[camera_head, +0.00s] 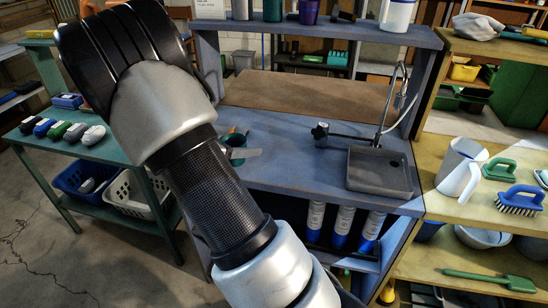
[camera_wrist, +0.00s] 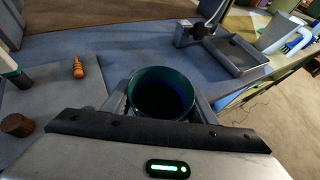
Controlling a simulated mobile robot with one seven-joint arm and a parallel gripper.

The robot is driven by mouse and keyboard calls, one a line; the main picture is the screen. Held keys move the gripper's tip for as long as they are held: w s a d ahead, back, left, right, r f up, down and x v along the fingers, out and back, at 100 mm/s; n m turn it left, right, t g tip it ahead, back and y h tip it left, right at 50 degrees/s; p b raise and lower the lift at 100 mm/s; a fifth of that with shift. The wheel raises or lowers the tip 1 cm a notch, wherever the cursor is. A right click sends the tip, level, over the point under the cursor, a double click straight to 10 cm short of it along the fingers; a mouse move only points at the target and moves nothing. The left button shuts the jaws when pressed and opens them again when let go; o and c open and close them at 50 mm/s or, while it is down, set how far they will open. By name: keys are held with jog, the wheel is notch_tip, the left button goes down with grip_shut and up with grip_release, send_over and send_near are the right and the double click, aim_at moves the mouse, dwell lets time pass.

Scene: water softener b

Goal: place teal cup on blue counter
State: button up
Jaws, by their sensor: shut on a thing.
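The teal cup (camera_wrist: 161,94) is upright between the two fingers of my gripper (camera_wrist: 160,104) in the wrist view, and I look down into its dark open mouth. My gripper is shut on it. The blue counter (camera_wrist: 125,50) shows behind and beside the cup; whether the cup's base touches it is hidden. In the head view, the cup (camera_head: 236,139) shows only in part beside my arm, over the left part of the blue counter (camera_head: 290,160).
A grey tray (camera_head: 380,172) with a tap (camera_head: 385,110) stands at the counter's right. A grey board (camera_wrist: 50,95), an orange cone-like piece (camera_wrist: 78,68) and a brown knob (camera_wrist: 16,125) are left of the cup. The counter between cup and tray is mostly clear.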

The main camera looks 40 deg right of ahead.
jog(key=d+r+m+g+p, duration=0.1)
jog(key=d+r+m+g, duration=0.15)
jog(key=d, duration=1.15)
jog(key=m+g, duration=0.1)
send_over(286, 159)
notch_tip(286, 159, down, 6)
jog(key=shift+d, duration=0.15)
jog(key=shift+f, duration=2.05)
jog(key=shift+f+b, duration=0.25)
jog(key=shift+b, duration=0.05)
jog(key=o, duration=1.1)
jog(key=shift+r, duration=0.1)
